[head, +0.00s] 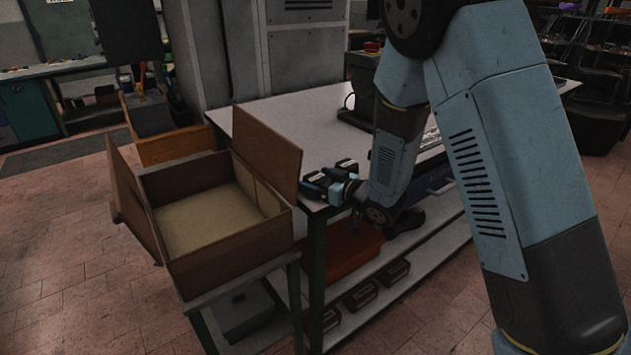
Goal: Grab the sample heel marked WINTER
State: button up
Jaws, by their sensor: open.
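My gripper (328,174) is at the near left corner of the white-topped table (245,125), at about tabletop height. Its two dark fingers are apart, and I see nothing held between them. No heel marked WINTER can be made out, and no such lettering is readable. Several small dark boxes with pale labels (361,294) stand on the lower shelf below my gripper, too small to read. My arm hides much of the tabletop and the right part of the shelf.
An open wooden box (215,255) with raised flaps stands on a small stand left of the table; its bottom looks bare. A red-orange bin (345,262) sits under the tabletop. A wooden crate (178,146) is behind. Bare tiled floor (60,260) lies at left.

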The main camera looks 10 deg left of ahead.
jog(key=shift+w+a, duration=0.1)
jog(key=shift+a, duration=0.1)
jog(key=shift+c, duration=0.2)
jog(key=shift+d, duration=0.1)
jog(key=c, duration=1.1)
